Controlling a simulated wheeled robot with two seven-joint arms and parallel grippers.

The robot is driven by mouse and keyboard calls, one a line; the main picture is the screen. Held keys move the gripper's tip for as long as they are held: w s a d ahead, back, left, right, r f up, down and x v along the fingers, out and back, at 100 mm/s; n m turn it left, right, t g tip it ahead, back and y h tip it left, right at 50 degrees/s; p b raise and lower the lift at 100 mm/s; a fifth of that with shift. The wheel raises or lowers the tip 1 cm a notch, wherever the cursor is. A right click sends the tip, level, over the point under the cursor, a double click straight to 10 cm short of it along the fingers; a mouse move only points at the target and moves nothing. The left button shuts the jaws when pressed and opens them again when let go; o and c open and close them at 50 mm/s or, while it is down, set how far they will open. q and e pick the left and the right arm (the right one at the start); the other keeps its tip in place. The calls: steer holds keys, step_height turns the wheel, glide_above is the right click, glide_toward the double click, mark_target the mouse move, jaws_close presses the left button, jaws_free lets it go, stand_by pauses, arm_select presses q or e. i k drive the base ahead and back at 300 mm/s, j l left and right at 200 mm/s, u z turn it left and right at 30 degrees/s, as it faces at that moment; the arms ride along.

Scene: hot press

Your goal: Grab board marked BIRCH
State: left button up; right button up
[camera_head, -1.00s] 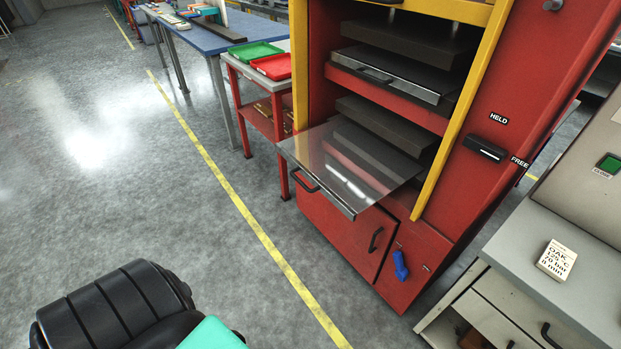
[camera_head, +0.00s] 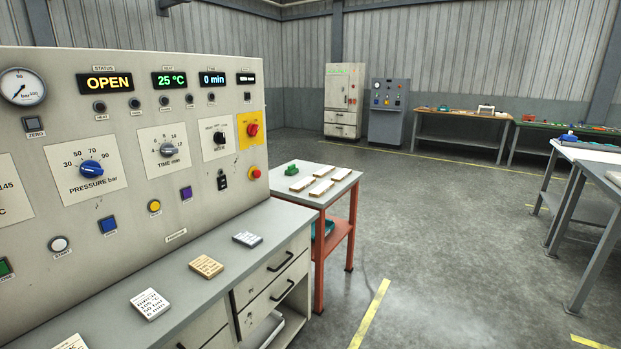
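Several pale boards lie flat in two rows on a small table with a red frame, one of them a near board (camera_head: 321,188). Any marking on them is too small to read, so I cannot tell which is BIRCH. On the grey ledge (camera_head: 205,285) below the control panel lie several small cards. A white card (camera_head: 151,303) has print that I cannot read surely, and a tan card (camera_head: 206,266) and a grey card (camera_head: 247,239) lie farther along. Neither of my grippers is in view.
The control panel (camera_head: 120,150) fills the left and its status reads OPEN. A small green object (camera_head: 291,169) stands beside the boards on the small table (camera_head: 293,194). Grey floor to its right is clear. Workbenches stand at the far right.

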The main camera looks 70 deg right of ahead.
mark_target(342, 175)
steer(key=z, duration=2.55)
